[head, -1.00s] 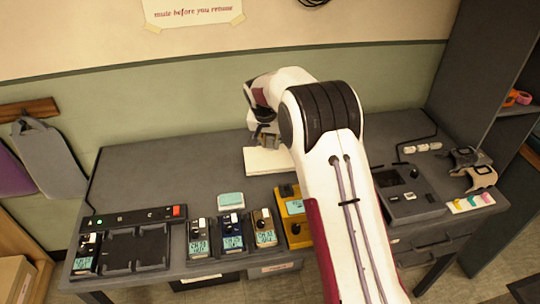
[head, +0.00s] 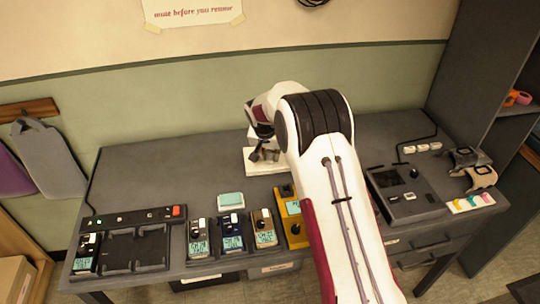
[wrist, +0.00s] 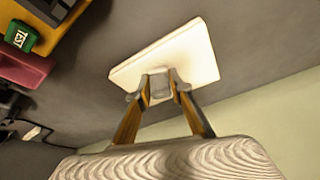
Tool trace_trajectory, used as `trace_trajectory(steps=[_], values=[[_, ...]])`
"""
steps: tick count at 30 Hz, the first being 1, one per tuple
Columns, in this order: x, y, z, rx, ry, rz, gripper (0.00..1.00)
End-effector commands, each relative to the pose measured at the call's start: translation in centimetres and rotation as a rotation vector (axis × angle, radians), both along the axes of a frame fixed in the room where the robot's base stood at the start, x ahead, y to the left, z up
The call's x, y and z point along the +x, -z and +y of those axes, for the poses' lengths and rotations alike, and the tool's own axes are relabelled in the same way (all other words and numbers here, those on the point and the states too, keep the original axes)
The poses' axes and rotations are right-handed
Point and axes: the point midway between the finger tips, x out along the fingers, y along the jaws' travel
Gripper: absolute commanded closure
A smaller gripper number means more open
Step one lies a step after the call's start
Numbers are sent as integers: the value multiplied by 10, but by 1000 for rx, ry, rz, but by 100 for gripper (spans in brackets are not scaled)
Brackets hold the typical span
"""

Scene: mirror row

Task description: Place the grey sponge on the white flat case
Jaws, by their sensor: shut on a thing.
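The white flat case (head: 257,168) lies on the table near the wall, partly hidden by my gripper and arm. In the wrist view the case (wrist: 187,48) is a pale slab just beyond the fingertips. My gripper (wrist: 160,87) is shut on a small grey block, the grey sponge (wrist: 160,85), which shows between the fingertips and over the near edge of the case. I cannot tell whether the sponge touches the case. In the head view my gripper (head: 264,155) is low over the case, and the sponge is hard to make out.
A black dock (head: 133,248) stands at front left, a dark device (head: 405,194) at right. The back left table is clear.

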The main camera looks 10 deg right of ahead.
Motion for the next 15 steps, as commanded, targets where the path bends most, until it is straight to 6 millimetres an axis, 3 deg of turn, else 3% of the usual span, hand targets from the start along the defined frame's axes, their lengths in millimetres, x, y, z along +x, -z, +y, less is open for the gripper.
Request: trace_trajectory(steps=[15], values=[[0, 5, 0, 0, 0, -1, 94]])
